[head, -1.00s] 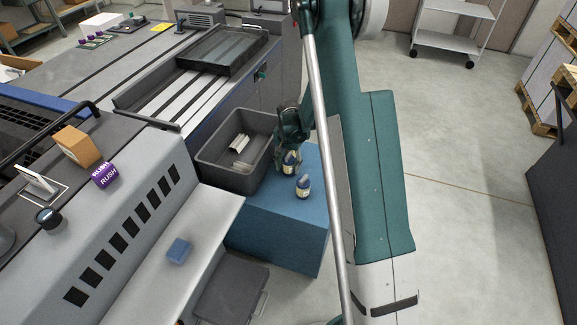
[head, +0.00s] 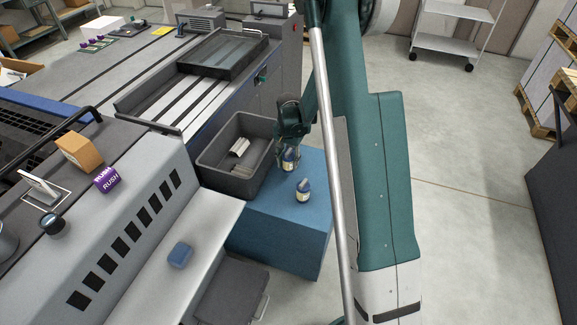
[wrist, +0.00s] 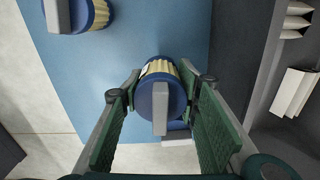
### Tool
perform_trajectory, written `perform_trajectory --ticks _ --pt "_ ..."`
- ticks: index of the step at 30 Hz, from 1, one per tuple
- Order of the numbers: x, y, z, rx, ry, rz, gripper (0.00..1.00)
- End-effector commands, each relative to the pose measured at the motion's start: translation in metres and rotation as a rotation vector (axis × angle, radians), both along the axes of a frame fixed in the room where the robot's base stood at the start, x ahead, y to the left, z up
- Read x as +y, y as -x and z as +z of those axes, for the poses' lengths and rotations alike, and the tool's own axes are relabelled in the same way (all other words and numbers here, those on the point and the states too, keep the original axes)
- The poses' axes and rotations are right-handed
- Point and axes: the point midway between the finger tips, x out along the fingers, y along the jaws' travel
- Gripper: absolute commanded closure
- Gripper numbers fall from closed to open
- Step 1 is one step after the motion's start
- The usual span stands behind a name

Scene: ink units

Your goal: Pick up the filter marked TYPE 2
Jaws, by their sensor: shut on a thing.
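My gripper (head: 290,146) is shut on a filter (head: 289,160) with a blue cap and cream pleated body. In the wrist view the held filter (wrist: 160,100) sits between the two green finger pads, with its blue cap and grey bar toward the camera. A second, similar filter (head: 304,191) stands upright on the blue block (head: 285,232), nearer the head camera. This second filter also shows at the top left of the wrist view (wrist: 78,14). I cannot read the type marking on either filter. Whether the held filter touches the block is unclear.
A dark grey bin (head: 213,171) with pale pieces inside stands just left of my gripper. A grey machine with a sloped panel (head: 130,215) fills the left, with a blue sponge-like block (head: 180,255) on its ledge. Open floor (head: 455,150) lies to the right.

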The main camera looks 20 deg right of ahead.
Motion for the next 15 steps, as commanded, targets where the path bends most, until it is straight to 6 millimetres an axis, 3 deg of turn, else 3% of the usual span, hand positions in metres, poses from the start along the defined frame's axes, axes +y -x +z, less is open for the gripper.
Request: perform_trajectory --ticks 6,15 --pt "0.000 0.000 0.034 0.000 0.000 0.000 0.83" --pt "0.000 0.000 0.051 0.000 0.000 0.000 0.83"
